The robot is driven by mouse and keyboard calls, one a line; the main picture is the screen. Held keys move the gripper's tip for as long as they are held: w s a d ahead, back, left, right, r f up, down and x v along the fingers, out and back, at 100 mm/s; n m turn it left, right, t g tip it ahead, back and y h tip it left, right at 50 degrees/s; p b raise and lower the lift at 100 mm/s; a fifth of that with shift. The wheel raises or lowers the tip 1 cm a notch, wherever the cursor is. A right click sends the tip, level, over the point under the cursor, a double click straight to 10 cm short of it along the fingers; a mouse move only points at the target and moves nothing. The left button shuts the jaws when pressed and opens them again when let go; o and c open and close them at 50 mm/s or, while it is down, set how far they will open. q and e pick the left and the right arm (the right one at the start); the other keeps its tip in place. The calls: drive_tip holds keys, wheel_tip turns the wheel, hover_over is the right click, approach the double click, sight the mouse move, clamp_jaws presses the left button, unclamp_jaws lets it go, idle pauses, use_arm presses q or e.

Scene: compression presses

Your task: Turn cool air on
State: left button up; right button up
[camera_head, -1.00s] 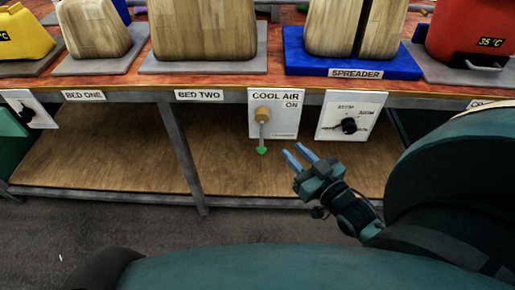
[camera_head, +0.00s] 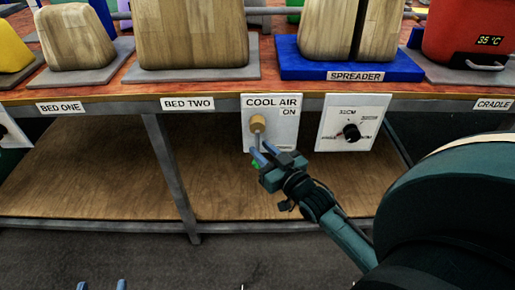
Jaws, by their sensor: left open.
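The white COOL AIR panel (camera_head: 286,135) hangs under the table's front edge in the head view, with ON printed at its upper right. On it is a tan round knob (camera_head: 257,122) with a grey lever pointing down. The lever's green tip (camera_head: 255,165) is partly hidden by my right gripper. My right gripper (camera_head: 261,149) is at the lever's lower end, its blue fingers apart; whether they touch the lever I cannot tell. My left gripper (camera_head: 101,285) shows only as two separated blue fingertips at the bottom edge, open and away from the panel.
A second white panel with a black dial (camera_head: 351,133) hangs just right of the COOL AIR panel. The table's lower wooden shelf (camera_head: 90,170) is bare. A metal table leg (camera_head: 172,175) stands left of the panel. Wooden forms and a blue SPREADER base (camera_head: 300,66) sit above.

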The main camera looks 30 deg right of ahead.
drive_tip(key=shift+w, duration=1.4)
drive_tip(key=shift+c, duration=0.2)
clamp_jaws()
